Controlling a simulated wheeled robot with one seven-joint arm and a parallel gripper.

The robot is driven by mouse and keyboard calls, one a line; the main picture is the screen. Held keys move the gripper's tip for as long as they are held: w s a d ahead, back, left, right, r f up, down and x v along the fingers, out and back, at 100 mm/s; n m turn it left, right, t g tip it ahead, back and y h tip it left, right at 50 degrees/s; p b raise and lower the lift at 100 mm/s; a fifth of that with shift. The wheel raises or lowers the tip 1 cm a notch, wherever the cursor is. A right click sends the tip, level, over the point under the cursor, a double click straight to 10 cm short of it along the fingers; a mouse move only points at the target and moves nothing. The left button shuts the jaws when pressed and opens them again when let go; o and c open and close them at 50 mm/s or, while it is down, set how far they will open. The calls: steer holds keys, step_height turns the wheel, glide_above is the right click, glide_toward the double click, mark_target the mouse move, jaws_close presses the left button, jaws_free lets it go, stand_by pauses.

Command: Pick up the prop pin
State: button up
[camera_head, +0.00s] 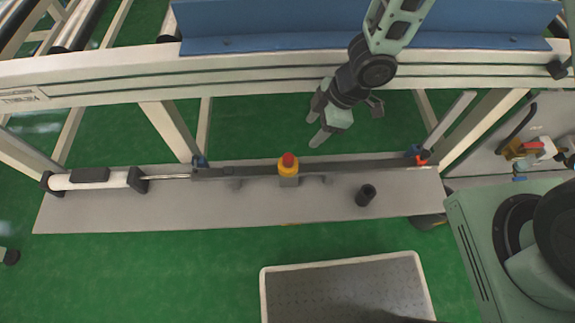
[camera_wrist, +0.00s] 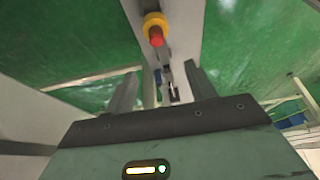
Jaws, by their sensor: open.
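A pin-like part with a red top and a yellow collar (camera_head: 288,165) stands on the rail along the grey plate; it looks like the prop pin, though I cannot be sure. In the wrist view its red tip and yellow ring (camera_wrist: 155,30) show at the top, beyond my fingertips and not between them. My gripper (camera_head: 348,124) is above and to the right of it in the head view, with its fingers spread and apart from it. The wrist view shows both fingers of my gripper (camera_wrist: 162,88) apart, with nothing held. The pin's lower end is hidden.
A grey plate (camera_head: 110,210) carries the rail, a white cylinder (camera_head: 110,179) at left and a black cup-like part (camera_head: 365,195) at right. A pale frame beam (camera_head: 230,76) crosses behind. A grey tray (camera_head: 345,290) lies in front. Green floor is clear between plate and tray.

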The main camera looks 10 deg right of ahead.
steer(key=b, duration=0.4)
glide_toward(289, 157)
steer(key=x, duration=0.5)
steer(key=shift+s, duration=0.35)
steer(key=shift+w+b+x, duration=0.2)
steer(key=shift+b+x, duration=0.25)
steer(key=shift+x, duration=1)
steer(key=shift+w+b+x, duration=0.2)
steer(key=shift+b+x, duration=0.25)
steer(key=shift+x, duration=1)
steer(key=c, duration=1.2)
